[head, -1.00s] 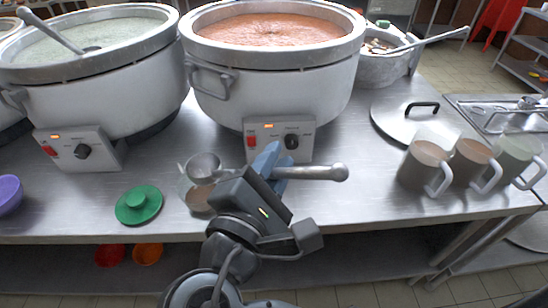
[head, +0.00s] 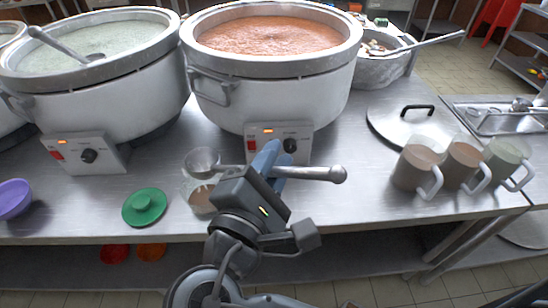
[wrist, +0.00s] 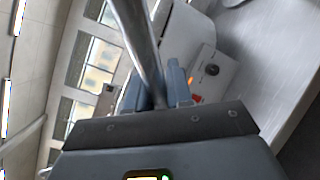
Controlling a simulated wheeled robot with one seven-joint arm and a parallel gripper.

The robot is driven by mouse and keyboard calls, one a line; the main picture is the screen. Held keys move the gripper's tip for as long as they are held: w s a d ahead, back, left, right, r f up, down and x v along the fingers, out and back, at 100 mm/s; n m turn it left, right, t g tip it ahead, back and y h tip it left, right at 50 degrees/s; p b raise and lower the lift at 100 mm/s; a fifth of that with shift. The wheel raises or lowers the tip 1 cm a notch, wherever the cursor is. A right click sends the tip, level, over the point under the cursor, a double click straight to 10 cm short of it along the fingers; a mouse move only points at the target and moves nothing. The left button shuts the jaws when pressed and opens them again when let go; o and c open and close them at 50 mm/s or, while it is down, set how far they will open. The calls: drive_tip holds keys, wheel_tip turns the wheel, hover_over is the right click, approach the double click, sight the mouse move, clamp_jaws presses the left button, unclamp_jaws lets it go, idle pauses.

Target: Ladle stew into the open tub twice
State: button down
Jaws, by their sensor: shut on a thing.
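My gripper (head: 273,165) is shut on the handle of a metal ladle (head: 318,173), held nearly level above the counter. The ladle's bowl is at the left end, over the open tub (head: 198,198). I cannot tell whether the bowl holds anything. The tub is small and clear with brownish stew low inside; my gripper partly hides it. The stew pot (head: 270,80) stands behind, full of orange-red stew (head: 270,33). In the wrist view, the ladle handle (wrist: 138,40) runs between my fingers (wrist: 160,88). A green lid (head: 144,206) lies left of the tub.
A pale green congee pot (head: 95,85) with its own ladle stands at left. A purple bowl (head: 14,198) is at the left edge. A metal pot lid (head: 385,125) and several filled mugs (head: 412,168) stand at right. Counter between tub and mugs is clear.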

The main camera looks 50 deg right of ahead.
wheel_tip(320, 180, up, 5)
idle(0.6)
